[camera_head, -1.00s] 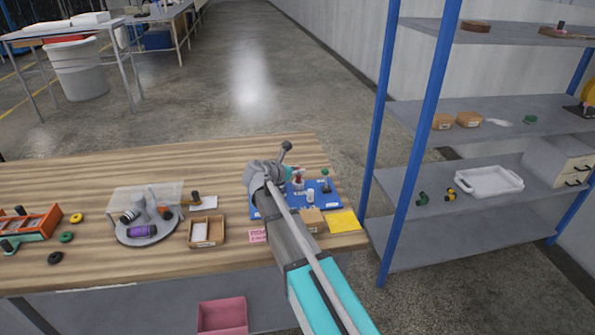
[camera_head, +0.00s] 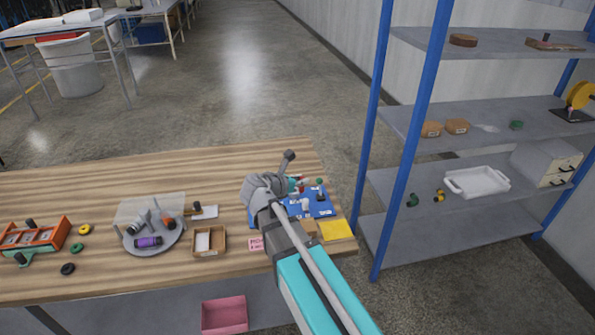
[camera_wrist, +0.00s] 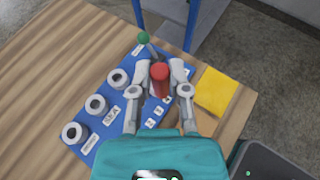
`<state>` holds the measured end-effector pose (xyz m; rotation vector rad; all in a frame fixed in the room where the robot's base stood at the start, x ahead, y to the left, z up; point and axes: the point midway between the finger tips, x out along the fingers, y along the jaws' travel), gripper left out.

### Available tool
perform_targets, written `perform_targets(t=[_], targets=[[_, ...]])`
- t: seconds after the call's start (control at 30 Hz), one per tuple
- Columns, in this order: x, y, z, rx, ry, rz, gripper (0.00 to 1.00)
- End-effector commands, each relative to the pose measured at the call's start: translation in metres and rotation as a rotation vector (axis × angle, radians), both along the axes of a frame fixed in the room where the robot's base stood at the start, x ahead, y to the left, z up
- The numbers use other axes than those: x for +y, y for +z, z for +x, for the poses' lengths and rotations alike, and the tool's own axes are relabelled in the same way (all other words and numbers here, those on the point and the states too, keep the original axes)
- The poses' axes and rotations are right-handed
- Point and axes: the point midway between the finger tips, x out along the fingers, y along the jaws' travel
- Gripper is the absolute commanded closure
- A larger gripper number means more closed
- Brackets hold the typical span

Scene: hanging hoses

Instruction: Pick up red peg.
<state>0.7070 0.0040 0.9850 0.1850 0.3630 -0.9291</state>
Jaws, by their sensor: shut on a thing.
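The red peg (camera_wrist: 159,78) stands between the two fingers of my gripper (camera_wrist: 160,70) in the wrist view. The fingers are shut on it, one on each side. Its lower end is hidden, so I cannot tell whether it is clear of the blue board (camera_wrist: 122,75). In the head view my gripper (camera_head: 292,183) is over the blue board (camera_head: 325,209), and my arm hides most of the peg. A green-topped peg (camera_wrist: 143,38) is just beyond my fingers.
Several grey-white round pieces (camera_wrist: 96,104) stand on the board's left side. A yellow sheet (camera_wrist: 215,90) lies right of my gripper. A wooden box (camera_head: 208,241) and a round grey tray (camera_head: 155,250) are left on the table. A blue-posted shelf (camera_head: 395,150) stands right.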

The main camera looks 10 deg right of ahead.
Motion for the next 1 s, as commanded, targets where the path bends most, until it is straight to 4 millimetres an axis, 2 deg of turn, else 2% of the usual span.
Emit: perform_targets(t=[0.03,0.23,1.0], targets=[[0.0,0.005,-0.008,0.0,0.0,0.0,0.99],[0.0,0.009,-0.019,0.0,0.0,0.0,0.99],[0.0,0.009,-0.021,0.0,0.0,0.0,0.99]])
